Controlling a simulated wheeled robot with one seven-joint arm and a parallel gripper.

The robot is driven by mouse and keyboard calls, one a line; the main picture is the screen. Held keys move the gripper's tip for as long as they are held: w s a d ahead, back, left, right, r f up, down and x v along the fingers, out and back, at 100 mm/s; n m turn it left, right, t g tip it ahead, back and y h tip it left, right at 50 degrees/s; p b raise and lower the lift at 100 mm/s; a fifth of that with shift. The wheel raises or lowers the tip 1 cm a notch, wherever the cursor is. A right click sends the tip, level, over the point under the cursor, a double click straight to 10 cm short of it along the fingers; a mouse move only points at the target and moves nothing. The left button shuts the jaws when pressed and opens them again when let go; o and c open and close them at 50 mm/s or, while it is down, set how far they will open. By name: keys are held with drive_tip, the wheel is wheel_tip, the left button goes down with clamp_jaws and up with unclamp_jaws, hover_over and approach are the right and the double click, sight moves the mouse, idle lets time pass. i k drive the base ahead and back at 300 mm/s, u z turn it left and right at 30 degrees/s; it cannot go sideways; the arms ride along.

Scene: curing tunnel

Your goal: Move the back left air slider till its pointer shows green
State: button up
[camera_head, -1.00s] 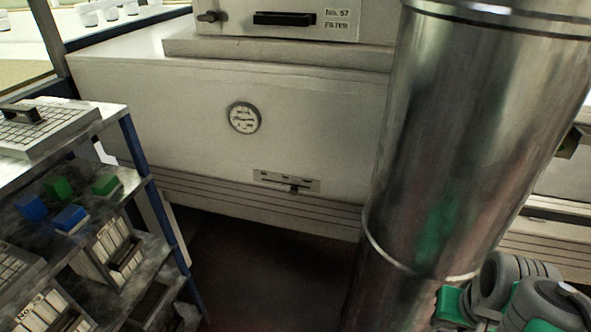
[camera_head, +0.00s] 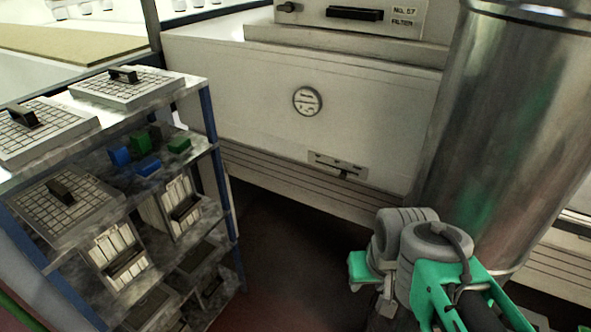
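An air slider (camera_head: 338,165), a small plate with a slot and a dark knob, sits low on the pale tunnel wall. The knob (camera_head: 344,174) is right of the plate's middle. A round gauge (camera_head: 307,101) with a pale face is above it to the left. Its pointer and any green mark are too small to make out. I cannot tell from this view whether this is the back left slider. My green and grey arm is at the lower right, in front of the big metal duct. My gripper's fingers do not show.
A large shiny duct (camera_head: 520,130) stands right of the slider. A blue-posted shelf rack (camera_head: 208,112) with filter trays and blue and green blocks stands at the left. A filter drawer marked No. 57 (camera_head: 405,14) is above. Dark floor (camera_head: 290,250) lies open between rack and duct.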

sight(342, 175)
drive_tip(key=u, duration=0.05)
drive_tip(key=k, duration=0.2)
drive_tip(key=u, duration=1.05)
drive_tip(key=i, duration=0.75)
drive_tip(key=u, duration=0.15)
